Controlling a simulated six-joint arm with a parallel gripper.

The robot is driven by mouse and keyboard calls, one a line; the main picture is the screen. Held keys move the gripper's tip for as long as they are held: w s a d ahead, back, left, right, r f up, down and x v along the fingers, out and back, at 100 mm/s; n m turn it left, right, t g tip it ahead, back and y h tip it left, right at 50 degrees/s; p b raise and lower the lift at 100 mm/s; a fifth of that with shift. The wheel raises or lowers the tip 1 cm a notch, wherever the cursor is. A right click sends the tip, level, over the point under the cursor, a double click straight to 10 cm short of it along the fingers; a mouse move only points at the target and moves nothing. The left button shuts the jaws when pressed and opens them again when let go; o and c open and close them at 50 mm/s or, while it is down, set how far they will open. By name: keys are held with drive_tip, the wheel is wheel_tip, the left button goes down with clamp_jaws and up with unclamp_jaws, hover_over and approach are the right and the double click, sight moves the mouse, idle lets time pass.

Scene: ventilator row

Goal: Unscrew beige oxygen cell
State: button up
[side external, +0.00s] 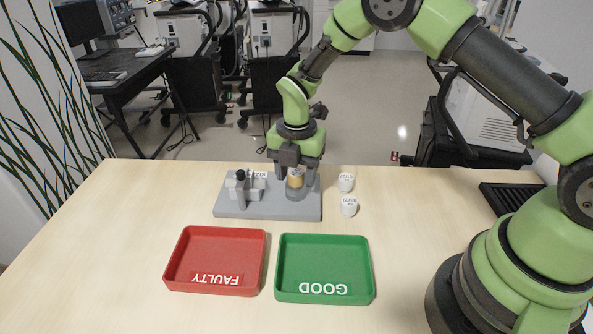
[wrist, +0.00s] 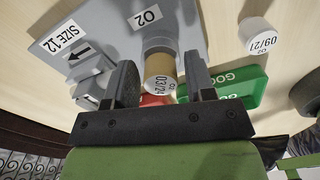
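The beige oxygen cell (side external: 295,179) stands upright in its socket on the grey fixture plate (side external: 265,209). In the wrist view the beige cell (wrist: 160,66) has a white end marked 03/24. My gripper (side external: 296,174) points down over it. In the wrist view the fingers of my gripper (wrist: 162,84) stand on either side of the cell, with narrow gaps showing, so it looks open around the cell and not clamped. The cell's lower end is hidden in the socket.
Two white cells (side external: 349,206) (side external: 346,182) stand on the table right of the plate; one reads 09/21 in the wrist view (wrist: 258,37). A grey block with a black knob (side external: 240,187) stands on the plate's left. A red FAULTY tray (side external: 176,258) and green GOOD tray (side external: 367,270) lie in front, both empty.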

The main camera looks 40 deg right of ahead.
drive_tip(key=shift+r, duration=0.25)
drive_tip(key=m, duration=0.4)
drive_tip(key=shift+s, duration=0.1)
drive_tip(key=m, duration=0.5)
drive_tip(key=m, duration=0.4)
drive_tip(key=shift+s+m, duration=0.1)
drive_tip(key=shift+m, duration=0.3)
drive_tip(key=m, duration=0.4)
drive_tip(key=shift+a, duration=0.1)
drive_tip(key=shift+c, duration=0.2)
